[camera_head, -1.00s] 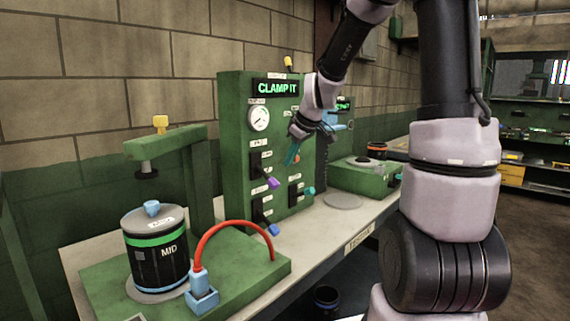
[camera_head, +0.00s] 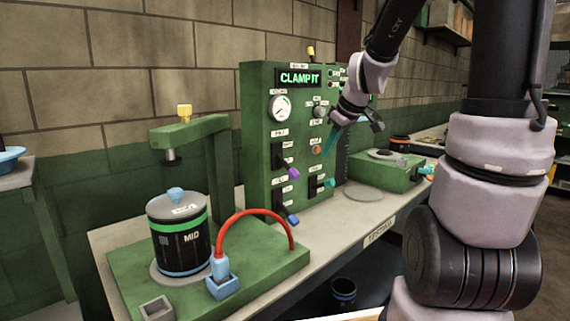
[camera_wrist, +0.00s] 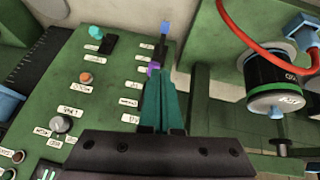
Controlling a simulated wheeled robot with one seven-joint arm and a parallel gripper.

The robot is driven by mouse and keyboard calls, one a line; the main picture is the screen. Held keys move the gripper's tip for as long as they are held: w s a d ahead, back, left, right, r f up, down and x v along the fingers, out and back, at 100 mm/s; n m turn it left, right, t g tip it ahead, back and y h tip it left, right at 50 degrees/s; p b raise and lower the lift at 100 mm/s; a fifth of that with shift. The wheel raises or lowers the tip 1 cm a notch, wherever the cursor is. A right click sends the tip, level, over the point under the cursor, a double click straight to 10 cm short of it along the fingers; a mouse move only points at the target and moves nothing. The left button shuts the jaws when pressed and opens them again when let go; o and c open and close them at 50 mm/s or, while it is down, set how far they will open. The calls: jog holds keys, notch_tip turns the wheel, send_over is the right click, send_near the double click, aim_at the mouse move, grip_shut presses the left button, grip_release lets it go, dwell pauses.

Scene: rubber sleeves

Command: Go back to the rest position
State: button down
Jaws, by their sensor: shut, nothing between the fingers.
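My gripper (camera_head: 332,139) hangs in front of the right part of the green control panel (camera_head: 262,152), its teal fingers pointing down. In the wrist view, the two teal fingers (camera_wrist: 164,100) lie together with nothing between them, over the panel's labelled face. The panel's display reads "CLAMP IT". It carries a gauge, an orange button and levers with purple, teal and blue ends. I cannot tell whether the fingers touch the panel; they look apart from it.
A canister marked MID (camera_head: 180,243) stands under a green clamp frame (camera_head: 222,165) at left, beside a red hose (camera_head: 252,214). A green box (camera_head: 385,172) sits on the bench at right. A dark bin (camera_head: 343,292) is below the bench edge.

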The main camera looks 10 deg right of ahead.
jog(key=s+r+m, duration=0.4)
jog(key=s+m, duration=0.2)
jog(key=s, duration=0.3)
jog(key=s+r+m+t, duration=0.1)
jog(key=s+r+m, duration=0.4)
jog(key=s, duration=0.5)
jog(key=shift+r+m, duration=0.3)
jog(key=shift+m, duration=0.1)
